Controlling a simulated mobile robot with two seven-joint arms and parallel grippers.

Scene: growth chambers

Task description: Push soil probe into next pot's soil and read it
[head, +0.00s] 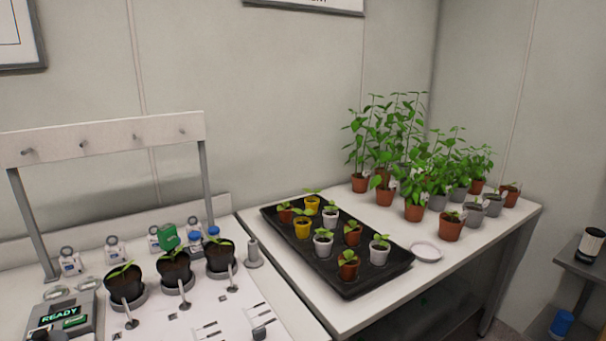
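Three dark pots of soil, each with a seedling, stand in a row on the left bench: a left pot (126,292), a middle pot (174,272) and a right pot (220,261). A small pale pin-like piece stands before each one. A grey meter (62,322) with a green display reading "READY" sits at the bench's lower left. A grey cylindrical holder (254,256) stands right of the right pot. I cannot make out for certain which item is the soil probe. Neither of my grippers shows in the head view.
A black tray (372,284) of several small seedling pots lies on the right bench, beside a pale saucer (426,251). Several taller potted plants (414,211) crowd behind. A peg rail (103,141) spans above the left bench. Tagged bottles (70,262) stand at the back.

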